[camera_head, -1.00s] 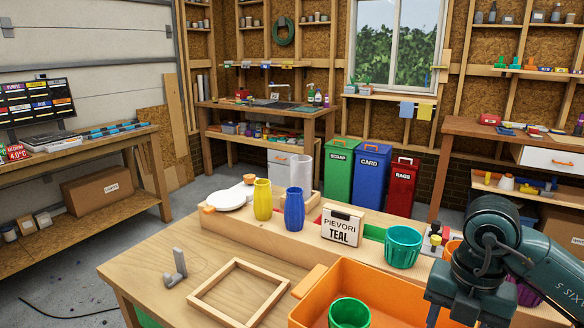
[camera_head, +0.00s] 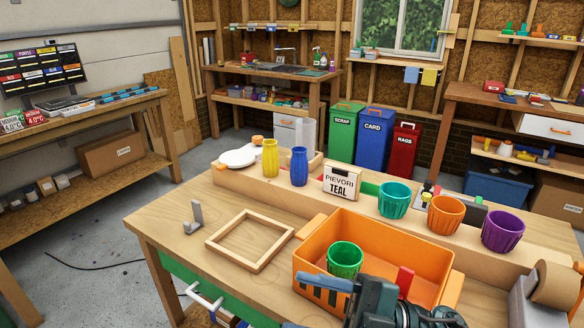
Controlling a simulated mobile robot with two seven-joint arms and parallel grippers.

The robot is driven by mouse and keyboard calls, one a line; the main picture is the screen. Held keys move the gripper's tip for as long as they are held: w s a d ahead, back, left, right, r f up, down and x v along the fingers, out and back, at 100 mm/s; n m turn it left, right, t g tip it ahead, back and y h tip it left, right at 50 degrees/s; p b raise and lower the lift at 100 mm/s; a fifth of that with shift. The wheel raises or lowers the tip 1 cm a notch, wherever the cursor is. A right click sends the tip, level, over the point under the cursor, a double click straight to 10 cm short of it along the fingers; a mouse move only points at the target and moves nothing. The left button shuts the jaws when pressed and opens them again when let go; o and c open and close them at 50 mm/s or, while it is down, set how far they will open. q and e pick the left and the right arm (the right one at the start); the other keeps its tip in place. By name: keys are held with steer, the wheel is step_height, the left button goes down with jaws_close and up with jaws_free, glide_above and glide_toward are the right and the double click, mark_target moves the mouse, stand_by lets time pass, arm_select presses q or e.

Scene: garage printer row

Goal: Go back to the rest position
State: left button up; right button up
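Part of my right arm and gripper (camera_head: 385,300), dark teal, shows at the bottom edge, in front of the orange crate (camera_head: 310,262). Its fingertips cannot be made out clearly, so I cannot tell if it is open or shut. My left gripper is not in view. A green ribbed cup (camera_head: 345,258) stands in the crate, its lower part partly covered by my arm. A teal cup (camera_head: 394,201), an orange cup (camera_head: 446,215) and a purple cup (camera_head: 503,231) stand in a row behind the crate, beside the sign reading PIEVORI TEAL (camera_head: 342,184).
The wooden table (camera_head: 180,238) also carries an empty wooden frame (camera_head: 250,241), a grey bracket (camera_head: 194,217), a yellow vase (camera_head: 270,158) and a blue vase (camera_head: 299,167). A tape dispenser (camera_head: 550,295) stands at the right. Floor is open left of the table.

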steer(key=w+d+f+m+t+h+p, duration=0.1)
steer(key=w+d+f+m+t+h, duration=0.25)
steer(key=m+t+h, duration=0.4)
steer(key=w+d+f+m+t+h+p, duration=0.15)
steer(key=d+f+m+t+h, duration=0.3)
steer(key=m+t, duration=0.6)
steer(key=s+d+f+m+g+h, duration=0.2)
steer(key=s+f+m+g+h, duration=0.1)
steer(key=f, duration=0.6)
steer(key=s+d+f+m+g+h, duration=0.1)
steer(key=s+f+m+g+h, duration=0.1)
steer(key=s+f+g, duration=0.3)
step_height(320, 180, down, 4)
steer(key=shift+s+d+r+m+g+h, duration=0.1)
steer(key=shift+s+d+m+g+h, duration=0.3)
steer(key=shift+s+m, duration=0.55)
